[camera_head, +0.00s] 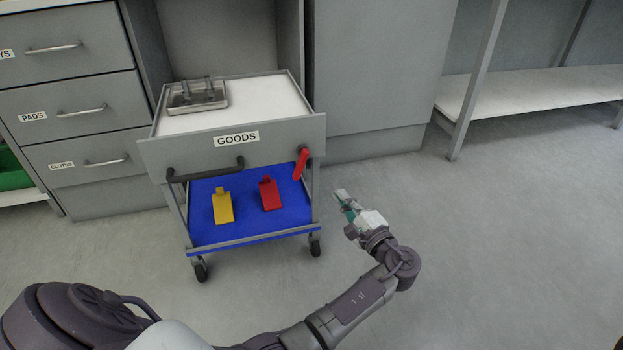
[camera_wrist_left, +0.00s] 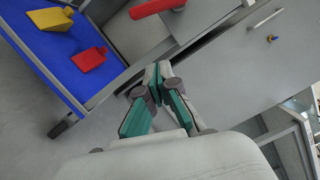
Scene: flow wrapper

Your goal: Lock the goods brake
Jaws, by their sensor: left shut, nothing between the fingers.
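The goods cart (camera_head: 180,153) stands in front of the cabinets, with a GOODS label (camera_head: 236,139) on its front panel. A red brake lever (camera_head: 301,164) is mounted at the right end of that panel and slants steeply, upper end to the right. My left gripper (camera_head: 342,194) is shut and empty, to the right of the cart and apart from the lever. Its closed fingers (camera_wrist_left: 158,84) show in the left wrist view. My right gripper is not in view.
A black handle (camera_head: 205,172) juts from the cart's front. A yellow tag-shaped piece (camera_head: 223,208) and a red one (camera_head: 270,194) lie on the blue lower shelf (camera_head: 247,226). A metal tray (camera_head: 197,97) sits on top. Floor to the right is clear.

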